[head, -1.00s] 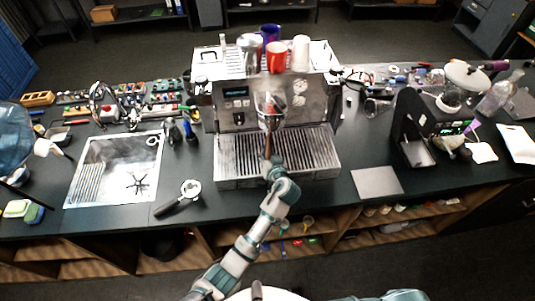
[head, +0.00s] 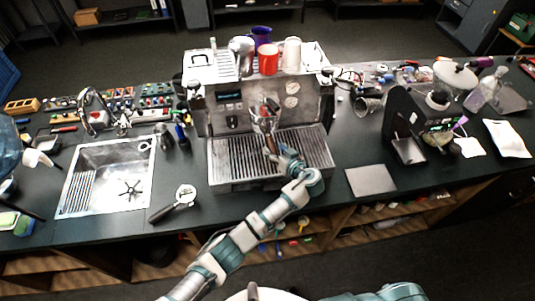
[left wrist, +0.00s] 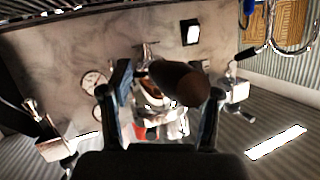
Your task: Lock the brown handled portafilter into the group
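The brown handled portafilter (head: 270,142) is up at the group (head: 265,112) on the front of the espresso machine (head: 227,115). Its handle points down and slightly right, toward me. Whether it is locked cannot be told. My left gripper (head: 279,155) is at the handle's near end. In the left wrist view the brown handle (left wrist: 182,84) lies between the fingers of my left gripper (left wrist: 165,88). The fingers are wide apart, with a visible gap beside the handle on the left. The portafilter's head is partly hidden behind the handle. My right gripper is not in view.
A dark-handled portafilter (head: 174,203) lies on the counter beside the sink (head: 85,190). The drip tray (head: 228,160) is below the group. Cups, including a red cup (head: 268,59), stand on the machine. A grinder (head: 408,125) and a grey mat (head: 371,180) are to the right.

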